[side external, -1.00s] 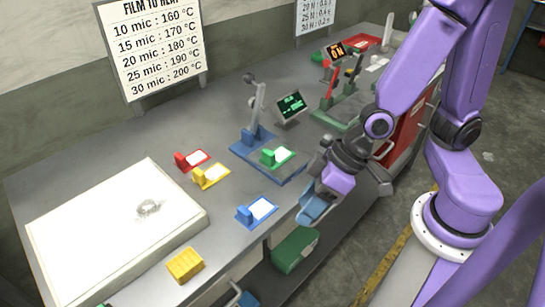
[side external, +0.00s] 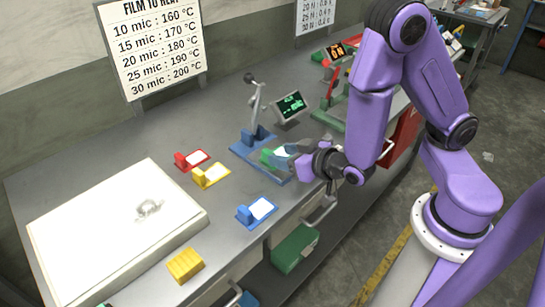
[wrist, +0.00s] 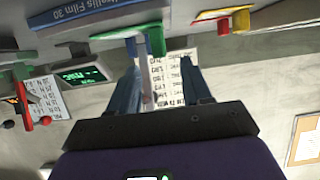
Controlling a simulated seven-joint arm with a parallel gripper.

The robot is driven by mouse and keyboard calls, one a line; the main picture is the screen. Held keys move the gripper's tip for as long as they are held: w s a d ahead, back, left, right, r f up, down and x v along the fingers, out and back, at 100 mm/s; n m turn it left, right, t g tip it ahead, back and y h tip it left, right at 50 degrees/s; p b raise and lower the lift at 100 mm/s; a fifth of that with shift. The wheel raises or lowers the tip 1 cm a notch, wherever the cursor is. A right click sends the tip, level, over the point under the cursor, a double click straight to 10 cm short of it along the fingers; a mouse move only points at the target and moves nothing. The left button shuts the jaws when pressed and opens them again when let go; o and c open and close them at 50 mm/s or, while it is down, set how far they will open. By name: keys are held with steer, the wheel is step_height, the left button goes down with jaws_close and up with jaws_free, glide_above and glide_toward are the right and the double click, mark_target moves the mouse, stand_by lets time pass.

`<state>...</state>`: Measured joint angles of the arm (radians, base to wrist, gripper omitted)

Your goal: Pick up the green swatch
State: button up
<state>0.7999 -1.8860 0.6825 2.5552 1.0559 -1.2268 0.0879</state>
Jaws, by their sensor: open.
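The green swatch (side external: 268,155) sits on the blue base of a small test stand near the bench's front edge in the side view. Its green block and plate also show in the wrist view (wrist: 155,38), at the top. My gripper (side external: 287,153) is level with the swatch at its right, partly covering it. In the wrist view the two blue-grey fingers of my gripper (wrist: 160,70) are apart, pointing toward the green block, with nothing seen held between them. I cannot tell whether they touch the swatch.
Red (side external: 191,160), yellow (side external: 211,176) and blue (side external: 257,211) swatches lie to the left on the grey bench. The blue stand (side external: 255,120) has an upright lever behind the swatch, with a display (side external: 291,106) beside it. A white light box (side external: 110,235) and yellow block (side external: 185,265) are further left.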

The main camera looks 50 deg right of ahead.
mark_target(270, 152)
steer(key=shift+x, duration=3.15)
jaws_close()
